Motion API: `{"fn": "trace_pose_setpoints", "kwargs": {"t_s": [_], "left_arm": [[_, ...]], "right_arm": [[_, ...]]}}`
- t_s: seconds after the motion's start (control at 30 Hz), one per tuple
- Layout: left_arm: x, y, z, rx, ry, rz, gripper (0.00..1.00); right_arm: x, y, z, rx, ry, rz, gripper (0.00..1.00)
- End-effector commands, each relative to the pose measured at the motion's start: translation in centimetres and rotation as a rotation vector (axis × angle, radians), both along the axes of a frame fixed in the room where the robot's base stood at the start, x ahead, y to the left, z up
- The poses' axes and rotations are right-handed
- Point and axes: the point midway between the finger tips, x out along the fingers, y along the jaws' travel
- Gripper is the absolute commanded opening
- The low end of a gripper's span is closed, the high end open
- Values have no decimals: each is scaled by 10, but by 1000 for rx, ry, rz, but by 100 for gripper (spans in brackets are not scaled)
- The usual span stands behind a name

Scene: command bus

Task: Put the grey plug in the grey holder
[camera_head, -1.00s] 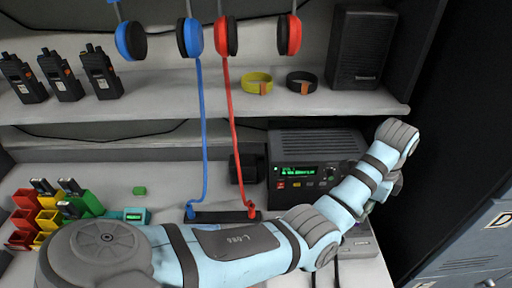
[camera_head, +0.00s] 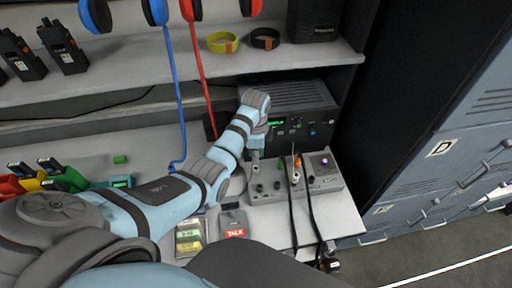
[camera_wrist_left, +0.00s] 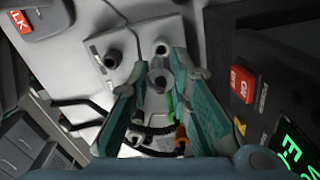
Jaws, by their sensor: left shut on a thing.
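My left gripper (camera_head: 257,146) is over the left part of the socket panel (camera_head: 328,181), below the radio's front. In the left wrist view its teal fingers (camera_wrist_left: 160,72) are closed on a small grey piece (camera_wrist_left: 158,82), which looks like the grey plug. The fingers partly hide it. The panel also shows in the wrist view (camera_wrist_left: 92,48), with a dark round holder (camera_wrist_left: 112,59) on the left and another holder (camera_wrist_left: 161,48) just beyond the fingertips. I cannot tell which holder is the grey one. My right gripper is not in view.
An orange plug (camera_head: 297,174) stands on the panel, with black cables running down over the bench edge. The radio (camera_head: 285,112) is close behind my gripper. A grey device with a red TALK label (camera_head: 233,221) lies left of the panel.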

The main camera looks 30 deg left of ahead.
Motion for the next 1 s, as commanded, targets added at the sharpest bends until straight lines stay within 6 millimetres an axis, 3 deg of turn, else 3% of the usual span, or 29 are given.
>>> {"fn": "trace_pose_setpoints", "kwargs": {"t_s": [0.23, 1.0], "left_arm": [[0, 0, -19, 0, 0, 0, 1], [1, -1, -18, 0, -1, -1, 1]], "right_arm": [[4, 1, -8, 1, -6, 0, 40], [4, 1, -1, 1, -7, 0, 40]]}}
